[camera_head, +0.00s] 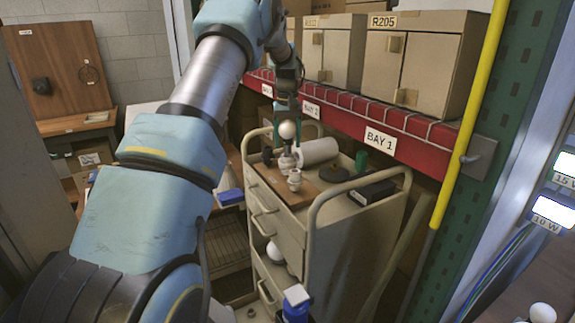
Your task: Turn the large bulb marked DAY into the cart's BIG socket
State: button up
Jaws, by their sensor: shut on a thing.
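My gripper (288,106) points down over the cart (330,213) and is shut on a round white bulb (288,130). The bulb hangs upright below the fingers. Any DAY mark on it is too small to read. A pale socket (287,162) stands on a brown board (318,187) on the cart top, right under the bulb. I cannot tell whether the bulb's base touches it. A second pale socket (295,180) stands nearer on the board. No BIG label is readable on either socket.
A white roll (319,151), a dark disc (334,174), a green item (361,160) and a black box (372,192) lie on the cart top. Cart rails curve up at both ends. A red shelf (415,134) with boxes stands behind. Another white bulb (543,313) is at bottom right.

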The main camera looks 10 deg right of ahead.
aim_at(287, 152)
jog(key=shift+f+b, duration=0.45)
jog(key=shift+f, duration=0.75)
jog(key=shift+f, duration=0.55)
dwell(0.8)
jog(key=o, duration=0.6)
jog(key=c, duration=0.6)
jog(key=shift+f, duration=0.15)
